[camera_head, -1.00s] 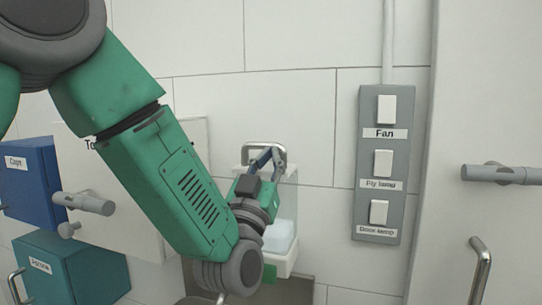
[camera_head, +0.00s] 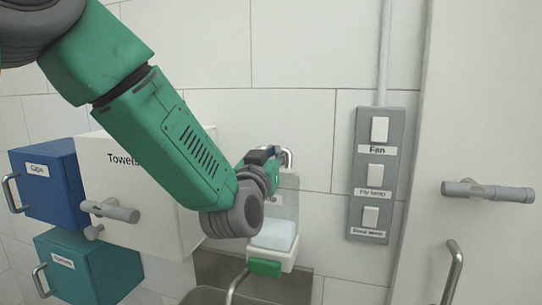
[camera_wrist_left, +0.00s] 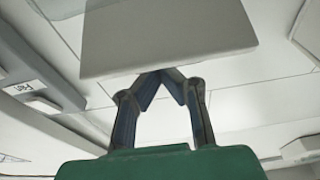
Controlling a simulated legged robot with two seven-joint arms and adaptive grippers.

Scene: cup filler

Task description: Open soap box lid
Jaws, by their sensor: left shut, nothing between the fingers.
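The soap box (camera_head: 272,238) is a white wall-mounted holder with a clear upper part and a pale block of soap inside, right of my left arm in the head view. A metal handle (camera_head: 289,158) shows at its top, partly hidden by my gripper. My left gripper (camera_head: 268,153) is at that handle, largely hidden by its own wrist. In the left wrist view its two blue fingers (camera_wrist_left: 162,73) meet at the tips with nothing between them, at the lower edge of a pale flat panel (camera_wrist_left: 165,38), which appears to be the lid. I cannot tell if they touch it.
A grey switch panel (camera_head: 358,225) is on the wall to the right, beside a door with a lever handle (camera_head: 488,191). A sink (camera_head: 205,295) lies below.

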